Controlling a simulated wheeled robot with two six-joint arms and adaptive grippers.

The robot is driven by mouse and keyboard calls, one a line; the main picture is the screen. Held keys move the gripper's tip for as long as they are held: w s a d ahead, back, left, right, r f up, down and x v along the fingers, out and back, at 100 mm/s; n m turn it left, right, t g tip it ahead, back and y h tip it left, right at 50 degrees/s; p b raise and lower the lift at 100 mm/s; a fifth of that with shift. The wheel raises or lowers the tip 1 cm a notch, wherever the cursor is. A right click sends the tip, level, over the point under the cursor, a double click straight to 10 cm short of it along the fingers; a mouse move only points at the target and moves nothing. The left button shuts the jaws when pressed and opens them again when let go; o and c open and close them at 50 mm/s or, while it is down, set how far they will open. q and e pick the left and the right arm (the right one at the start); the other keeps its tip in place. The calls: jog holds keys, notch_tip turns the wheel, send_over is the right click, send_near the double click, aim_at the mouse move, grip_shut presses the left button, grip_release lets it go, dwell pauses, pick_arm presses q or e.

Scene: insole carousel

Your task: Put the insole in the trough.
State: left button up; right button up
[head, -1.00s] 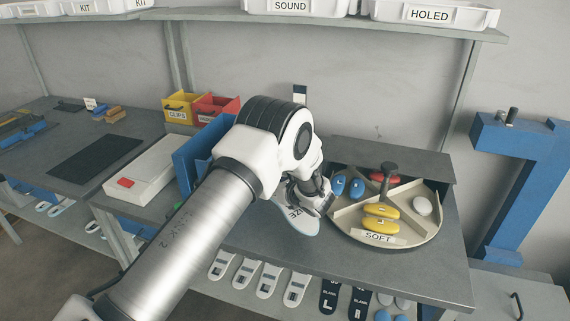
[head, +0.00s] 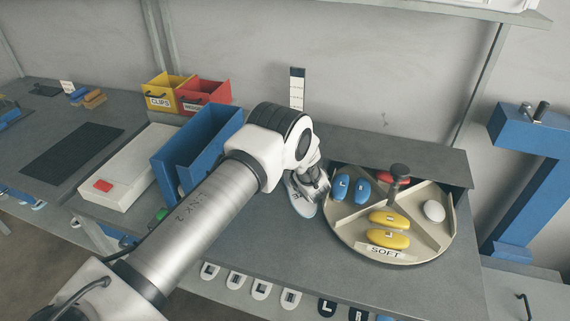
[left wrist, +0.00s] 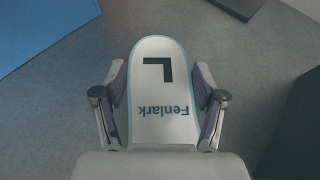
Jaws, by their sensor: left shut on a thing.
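The insole (head: 299,196) is pale with a light blue rim. In the left wrist view, the insole (left wrist: 160,75) shows a black L and the word Fenlark. My left gripper (head: 316,187) is shut on it, one finger on each side, and holds it over the bench between the trough and the carousel. In the left wrist view, the gripper (left wrist: 160,108) hides its near end. The blue trough (head: 209,135) stands on the bench left of the gripper, open at the top; my arm hides part of it. My right gripper is not in view.
The round carousel (head: 345,238) right of the gripper holds blue, yellow, red and white pads and a SOFT label. A white box (head: 125,170) stands left of the trough. Yellow (head: 167,92) and red (head: 205,94) bins stand behind.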

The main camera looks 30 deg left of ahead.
pick_arm(q)
jog(key=shift+s+d+r, duration=0.1)
jog(key=shift+r, duration=0.05)
jog(key=o, duration=1.1)
jog(key=shift+f, duration=0.25)
jog(key=shift+r, duration=0.1)
